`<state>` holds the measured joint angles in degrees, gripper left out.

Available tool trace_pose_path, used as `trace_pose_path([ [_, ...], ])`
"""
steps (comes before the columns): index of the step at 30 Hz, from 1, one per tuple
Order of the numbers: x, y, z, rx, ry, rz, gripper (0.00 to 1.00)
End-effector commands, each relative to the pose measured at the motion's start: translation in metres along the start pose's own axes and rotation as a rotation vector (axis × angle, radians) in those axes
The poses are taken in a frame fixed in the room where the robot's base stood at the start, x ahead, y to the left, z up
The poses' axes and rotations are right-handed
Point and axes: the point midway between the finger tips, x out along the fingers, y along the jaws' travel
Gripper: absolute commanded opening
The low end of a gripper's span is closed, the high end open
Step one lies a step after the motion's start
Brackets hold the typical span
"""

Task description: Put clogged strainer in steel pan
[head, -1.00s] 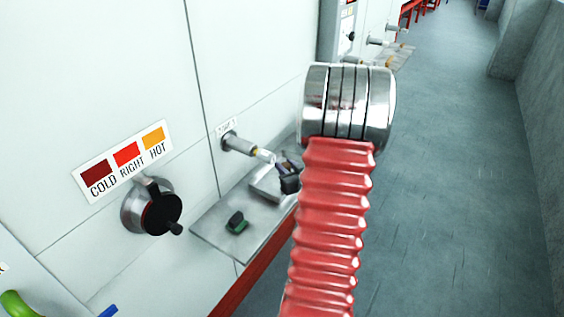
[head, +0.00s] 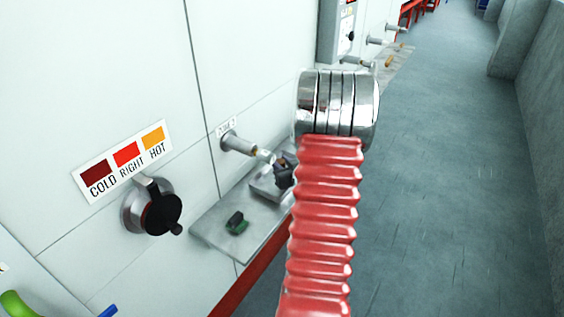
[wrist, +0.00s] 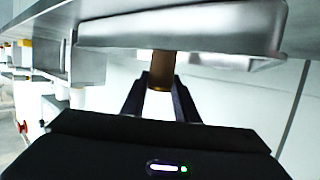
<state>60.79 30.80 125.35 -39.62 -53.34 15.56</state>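The steel pan (head: 262,190) is a shallow grey tray on the wall shelf in the head view. In the wrist view its pale metal side (wrist: 200,32) fills the top. My gripper (head: 284,170) is a small dark shape over the pan's right part in the head view. In the wrist view my gripper's two black fingers (wrist: 160,88) are closed around a brown, brass-like cylinder, which looks like the clogged strainer (wrist: 162,66). Its far end meets the pan's edge in that picture; I cannot tell whether they touch. In the head view the strainer is too small to make out clearly.
A pipe stub (head: 240,144) sticks out of the wall just above the pan. A small green and black object (head: 237,222) lies on the metal shelf (head: 215,228). A black-handled knob (head: 160,213) is on the wall at left. The floor at right is clear.

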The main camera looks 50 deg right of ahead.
Motion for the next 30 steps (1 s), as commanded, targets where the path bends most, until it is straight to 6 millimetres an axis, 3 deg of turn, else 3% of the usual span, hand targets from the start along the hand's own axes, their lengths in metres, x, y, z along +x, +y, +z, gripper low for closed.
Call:
trace_pose_path([
  [7, 0.0, 0.0, -0.001, 0.0, 0.001, 0.0, 0.44],
  [17, -0.001, 0.0, -0.003, 0.0, 0.001, 0.0, 0.44],
  [23, -0.02, 0.001, -0.003, 0.001, 0.002, 0.003, 0.44],
  [30, -0.06, 0.002, -0.002, 0.001, 0.001, 0.004, 0.44],
])
